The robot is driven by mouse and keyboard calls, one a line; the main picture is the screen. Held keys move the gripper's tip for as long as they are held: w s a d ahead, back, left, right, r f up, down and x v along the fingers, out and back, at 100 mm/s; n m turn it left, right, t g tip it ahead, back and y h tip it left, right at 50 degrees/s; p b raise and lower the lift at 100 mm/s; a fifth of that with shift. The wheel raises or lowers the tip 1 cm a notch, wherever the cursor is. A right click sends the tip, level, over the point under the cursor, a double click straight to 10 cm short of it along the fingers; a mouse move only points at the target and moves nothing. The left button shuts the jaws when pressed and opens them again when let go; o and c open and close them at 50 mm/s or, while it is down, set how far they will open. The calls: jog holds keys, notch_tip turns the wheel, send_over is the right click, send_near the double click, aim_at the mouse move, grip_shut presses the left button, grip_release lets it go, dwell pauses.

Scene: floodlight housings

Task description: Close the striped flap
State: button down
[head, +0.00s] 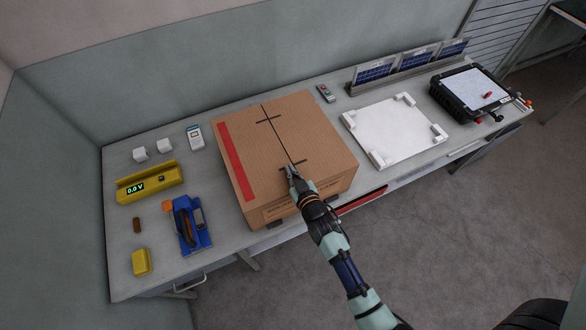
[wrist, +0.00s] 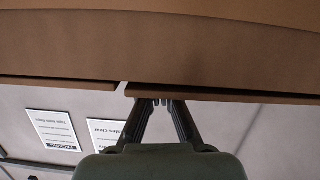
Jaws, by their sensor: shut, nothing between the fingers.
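The cardboard box (head: 293,150) stands mid-bench in the head view. Its left top flap, the striped flap (head: 237,160), carries a wide red band and lies about flat, meeting the plain right flap (head: 312,135) along a dark centre seam. My gripper (head: 290,170) is shut and empty at the near end of the seam, over the front part of the top. In the wrist view its fingertips (wrist: 160,102) are together just below a brown cardboard edge (wrist: 210,94), right of a small notch. I cannot tell whether they touch it.
Left of the box are a blue tool holder (head: 190,225), a yellow meter (head: 150,182) and small blocks. To the right lie a white board with corner pads (head: 394,132) and a black case (head: 470,93). Small solar panels (head: 410,62) stand behind. Floor in front is clear.

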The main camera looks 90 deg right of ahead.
jog(key=shift+f, duration=0.4)
jog(key=shift+f, duration=0.1)
notch_tip(320, 180, up, 5)
jog(key=p, duration=0.4)
jog(key=v, duration=1)
jog(key=shift+s+f+b, duration=0.15)
jog(key=shift+f+b, duration=0.05)
jog(key=shift+b, duration=0.1)
jog(key=shift+d, duration=0.1)
